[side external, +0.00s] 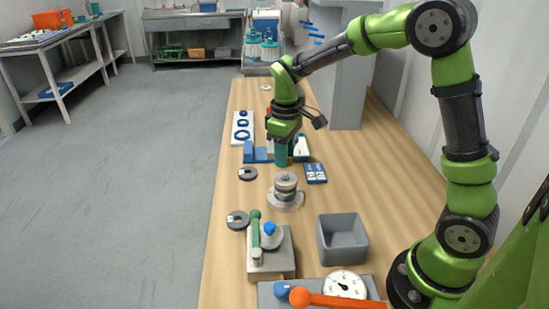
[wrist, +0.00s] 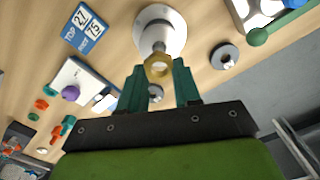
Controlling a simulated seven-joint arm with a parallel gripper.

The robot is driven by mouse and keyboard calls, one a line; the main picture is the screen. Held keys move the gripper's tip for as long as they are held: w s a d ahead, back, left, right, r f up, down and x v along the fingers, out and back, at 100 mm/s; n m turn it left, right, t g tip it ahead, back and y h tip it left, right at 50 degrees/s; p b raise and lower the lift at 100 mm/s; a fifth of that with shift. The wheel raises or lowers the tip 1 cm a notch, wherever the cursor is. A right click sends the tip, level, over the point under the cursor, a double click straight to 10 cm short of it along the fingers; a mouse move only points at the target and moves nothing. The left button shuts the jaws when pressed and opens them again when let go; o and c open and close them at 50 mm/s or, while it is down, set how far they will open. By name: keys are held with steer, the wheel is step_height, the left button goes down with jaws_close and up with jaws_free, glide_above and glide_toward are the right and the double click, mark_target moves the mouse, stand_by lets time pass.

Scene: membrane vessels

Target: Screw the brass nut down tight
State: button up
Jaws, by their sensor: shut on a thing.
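My gripper (wrist: 158,66) has dark green fingers and is shut on the brass nut (wrist: 158,75), a hexagonal ring held between the fingertips in the wrist view. The pale metal vessel (wrist: 168,20) with a round flange lies just beyond the nut, with a narrower post near its middle. In the side view the vessel (side external: 286,194) stands upright on the wooden table. The nut cannot be made out in the side view.
A blue card (side external: 315,173) and a grey ring (side external: 247,173) lie near the vessel. A grey bin (side external: 342,243), a green-handled fixture (side external: 270,262) and a dial gauge (side external: 346,285) with an orange-handled tool (side external: 335,301) stand nearer the camera. A white board (side external: 242,126) with blue rings lies behind.

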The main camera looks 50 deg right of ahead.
steer(key=shift+f, duration=1.95)
steer(key=o, duration=1.1)
step_height(320, 180, up, 17)
steer(key=shift+o, duration=0.3)
